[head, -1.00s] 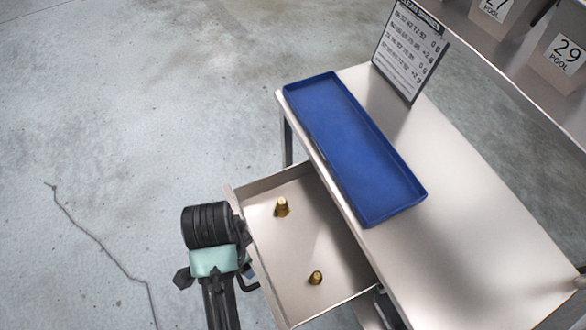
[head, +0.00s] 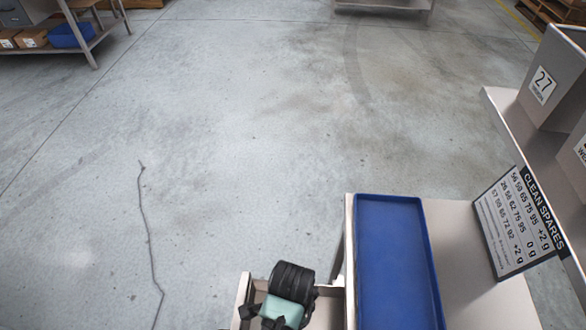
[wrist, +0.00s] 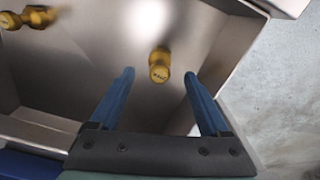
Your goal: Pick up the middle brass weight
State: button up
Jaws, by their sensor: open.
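A brass weight (wrist: 159,66) with stamped marks on its top stands in the open metal drawer (wrist: 92,95) in the wrist view. More brass (wrist: 38,16) shows at the top left, cut by the frame edge; I cannot tell whether it is one weight or two, nor which weight is the middle one. My gripper (wrist: 158,76) is open, its two blue fingers pointing into the drawer. The nearer weight appears between the fingertips, with no visible contact. In the head view, my wrist covers part of the drawer (head: 327,312), and no weights show there.
A blue tray (head: 395,262) lies on the bench (head: 470,295) beside the drawer. A "CLEAN SPARES" sign (head: 520,222) stands behind it. A shelf at the right holds a box marked 27 (head: 553,70).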

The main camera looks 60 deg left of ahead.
notch_tip(320, 180, down, 6)
jog(key=shift+r, duration=0.15)
dwell(0.3)
jog(key=shift+r, duration=0.1)
grip_shut()
